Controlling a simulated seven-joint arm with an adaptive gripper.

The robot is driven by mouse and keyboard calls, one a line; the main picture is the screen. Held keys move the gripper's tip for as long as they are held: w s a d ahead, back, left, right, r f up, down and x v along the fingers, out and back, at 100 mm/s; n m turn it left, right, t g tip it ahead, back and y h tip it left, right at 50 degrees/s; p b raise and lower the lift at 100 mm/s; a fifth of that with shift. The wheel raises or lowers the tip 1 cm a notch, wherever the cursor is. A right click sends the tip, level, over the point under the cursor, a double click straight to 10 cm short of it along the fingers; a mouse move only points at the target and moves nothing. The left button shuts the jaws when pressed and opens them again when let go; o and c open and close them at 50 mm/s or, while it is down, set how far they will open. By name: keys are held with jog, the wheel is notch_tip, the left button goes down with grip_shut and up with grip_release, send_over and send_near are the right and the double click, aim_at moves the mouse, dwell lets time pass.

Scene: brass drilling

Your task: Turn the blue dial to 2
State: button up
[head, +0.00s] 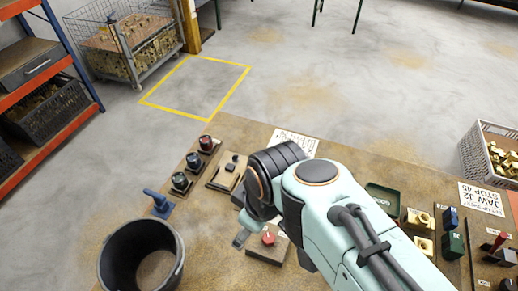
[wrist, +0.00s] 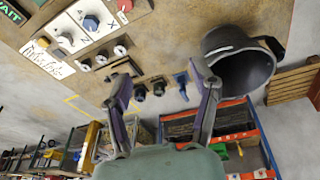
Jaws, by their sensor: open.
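The blue dial (wrist: 91,22) sits on a white panel with printed marks in the upper left of the wrist view. Its pointer setting is too small to read. I cannot make it out in the head view, where my arm covers part of the bench. My gripper (wrist: 158,82) is open and empty, its two fingers spread wide in the wrist view. The dial is apart from the fingers, up and to the left of them. In the head view only a grey finger part of my gripper shows, left of a red knob (head: 268,238) on a brown box.
A dark bucket (head: 110,245) stands at the bench's left, near a blue lever (head: 160,203) and several dark knobs (head: 180,182). Small blocks and a green tray (head: 383,198) lie right of my arm. A crate of brass parts (head: 475,160) stands far right.

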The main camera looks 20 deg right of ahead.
jog(key=w+d+f+n, duration=0.4)
jog(key=w+d, duration=0.3)
jog(key=w, duration=0.5)
jog(key=d+f, duration=0.1)
jog(key=f, duration=0.2)
jog(key=s+d+f+m+g, duration=0.1)
jog(key=d+f, duration=0.1)
jog(key=f, duration=0.2)
jog(key=d+f+g, duration=0.1)
jog(key=d+f, duration=0.1)
jog(key=f, duration=0.2)
jog(key=shift+s+d+m+h, duration=0.15)
jog(key=shift+d+m+h, duration=0.05)
jog(key=shift+m+h, duration=0.2)
notch_tip(320, 180, down, 5)
jog(key=shift+r, duration=0.1)
jog(key=shift+f, duration=0.65)
jog(key=shift+c, duration=0.3)
grip_shut()
